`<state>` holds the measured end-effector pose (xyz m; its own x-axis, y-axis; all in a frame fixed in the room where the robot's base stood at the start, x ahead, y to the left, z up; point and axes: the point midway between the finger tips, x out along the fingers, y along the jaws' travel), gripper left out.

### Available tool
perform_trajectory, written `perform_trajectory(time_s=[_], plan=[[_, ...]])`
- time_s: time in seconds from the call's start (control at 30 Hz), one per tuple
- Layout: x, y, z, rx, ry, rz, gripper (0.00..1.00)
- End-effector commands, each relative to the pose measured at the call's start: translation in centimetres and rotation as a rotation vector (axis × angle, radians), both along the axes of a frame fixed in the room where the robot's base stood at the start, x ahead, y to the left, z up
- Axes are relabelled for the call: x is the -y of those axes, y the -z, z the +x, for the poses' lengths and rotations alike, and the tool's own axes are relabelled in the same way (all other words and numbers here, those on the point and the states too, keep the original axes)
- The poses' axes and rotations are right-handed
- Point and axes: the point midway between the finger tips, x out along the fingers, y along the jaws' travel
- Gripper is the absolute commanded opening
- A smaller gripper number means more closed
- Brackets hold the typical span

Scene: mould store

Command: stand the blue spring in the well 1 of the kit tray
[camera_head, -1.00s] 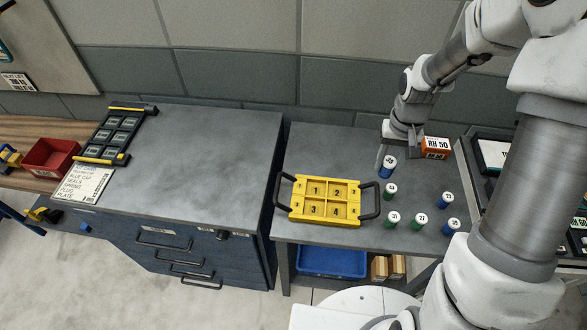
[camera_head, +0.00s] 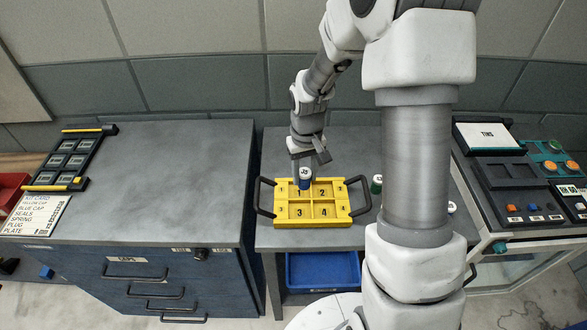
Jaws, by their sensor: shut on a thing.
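The yellow kit tray (camera_head: 313,221) lies on the grey table, with black handles at both sides and numbered compartments 1 to 4. A blue spring (camera_head: 305,184) with a white top stands upright at well 1, at the tray's back left. My gripper (camera_head: 306,166) is shut on this spring from above and behind. Whether the spring's foot touches the well floor cannot be told. A green-sided piece (camera_head: 376,184) stands right of the tray, partly hidden by my arm.
My arm hides much of the table's right part, with another white-topped piece (camera_head: 451,207) at its edge. A blue bin (camera_head: 322,269) sits below. A grey cabinet (camera_head: 160,190) stands left, with a black rack (camera_head: 68,158) on it. A dark console (camera_head: 520,180) stands right.

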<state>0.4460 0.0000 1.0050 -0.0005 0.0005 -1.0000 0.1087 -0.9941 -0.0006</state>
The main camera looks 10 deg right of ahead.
Motion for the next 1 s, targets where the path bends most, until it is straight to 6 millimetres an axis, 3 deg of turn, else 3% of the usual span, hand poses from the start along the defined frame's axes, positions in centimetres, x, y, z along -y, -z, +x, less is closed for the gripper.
perform_trajectory(time_s=[0.1, 0.4, 0.67, 1.0], plan=[[0.0, 1.2, 1.6, 0.001, -0.15, 0.0, 0.0], [0.0, 1.2, 4.1, 0.0, -0.447, 0.0, 0.0], [0.0, 1.9, 4.3, 0.0, -0.482, -0.001, 0.0], [0.0, 4.8, 4.3, -0.001, -0.481, -0.001, 0.0]])
